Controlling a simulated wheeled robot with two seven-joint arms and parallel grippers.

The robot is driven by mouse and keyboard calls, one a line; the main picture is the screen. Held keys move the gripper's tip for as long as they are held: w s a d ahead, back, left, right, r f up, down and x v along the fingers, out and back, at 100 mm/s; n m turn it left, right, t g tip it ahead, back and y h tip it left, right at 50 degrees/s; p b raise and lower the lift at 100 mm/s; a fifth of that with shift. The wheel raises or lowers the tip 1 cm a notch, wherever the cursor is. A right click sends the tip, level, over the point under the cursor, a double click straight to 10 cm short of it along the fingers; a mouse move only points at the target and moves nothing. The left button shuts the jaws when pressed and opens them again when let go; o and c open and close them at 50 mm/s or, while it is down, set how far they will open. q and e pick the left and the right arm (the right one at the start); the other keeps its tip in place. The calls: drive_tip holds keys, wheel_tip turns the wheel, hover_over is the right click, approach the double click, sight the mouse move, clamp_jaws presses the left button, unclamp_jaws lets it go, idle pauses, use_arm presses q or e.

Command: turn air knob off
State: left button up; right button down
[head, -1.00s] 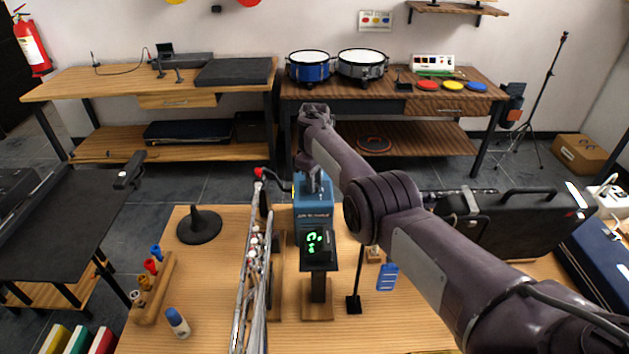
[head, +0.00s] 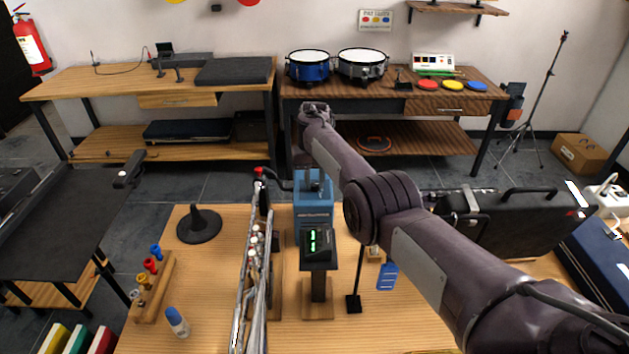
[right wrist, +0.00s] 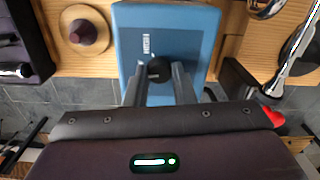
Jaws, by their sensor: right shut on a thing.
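A blue box (head: 314,213) stands upright on the near wooden table, behind a small black display (head: 315,242) with green marks. In the right wrist view the blue box (right wrist: 190,42) carries a round black knob (right wrist: 159,68) on the face toward my right gripper. My right gripper (right wrist: 160,75) is shut on this knob, with one finger on each side of it. In the head view my right arm reaches over to the far side of the box, and the fingertips and knob are mostly hidden there. My left gripper is not in view.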

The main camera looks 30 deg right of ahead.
sight(315, 184)
drive_tip(key=shift+m, duration=0.6)
drive_tip(key=c, duration=1.2)
unclamp_jaws()
drive_tip(key=shift+c, duration=0.2)
drive_tip(key=shift+r, duration=0.1)
wheel_tip(315, 184, up, 8)
drive_tip(key=p, duration=0.8)
drive_tip(key=shift+f, duration=0.2)
